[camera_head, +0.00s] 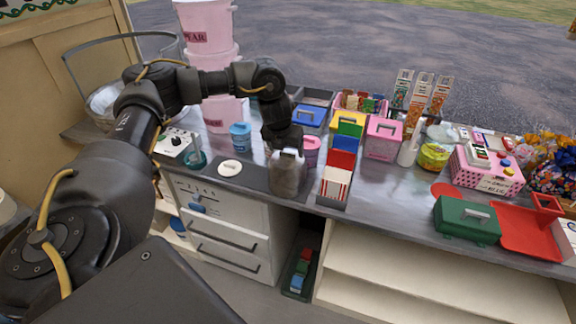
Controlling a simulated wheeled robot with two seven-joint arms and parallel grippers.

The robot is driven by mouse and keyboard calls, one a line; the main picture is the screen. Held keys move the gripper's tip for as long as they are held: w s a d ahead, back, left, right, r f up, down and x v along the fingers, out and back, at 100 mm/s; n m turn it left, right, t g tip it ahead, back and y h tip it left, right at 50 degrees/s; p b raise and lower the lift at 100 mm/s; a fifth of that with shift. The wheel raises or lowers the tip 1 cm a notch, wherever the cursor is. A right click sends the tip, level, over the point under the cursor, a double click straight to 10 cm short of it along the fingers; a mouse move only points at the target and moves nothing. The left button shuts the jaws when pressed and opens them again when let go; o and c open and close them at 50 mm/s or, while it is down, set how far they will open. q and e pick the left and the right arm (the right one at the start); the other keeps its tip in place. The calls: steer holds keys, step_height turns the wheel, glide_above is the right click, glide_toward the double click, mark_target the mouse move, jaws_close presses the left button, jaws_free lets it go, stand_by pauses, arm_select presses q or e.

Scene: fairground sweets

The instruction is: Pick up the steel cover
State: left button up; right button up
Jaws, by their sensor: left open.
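A grey steel cover (287,178), a dull upright cylinder with a rounded top, stands near the front edge of the counter, on or beside a dark flat patch. My left gripper (287,147) points down right over its top. The jaws are open, and the fingertips are small and dark, overlapping the top of the cover. I cannot tell whether they touch it or stand around a knob there. My right gripper is not in view.
A pink tub (310,151) stands close behind the cover, and a red-striped box (334,187) is to its right. A white disc (229,168) and a blue tub (240,135) are to the left. A green case (467,219) sits far right. The counter's front edge is close.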

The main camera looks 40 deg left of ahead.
arm_select(q)
steer(key=shift+x, duration=0.85)
steer(key=shift+c, duration=0.3)
steer(key=c, duration=1.5)
steer(key=shift+r, duration=0.15)
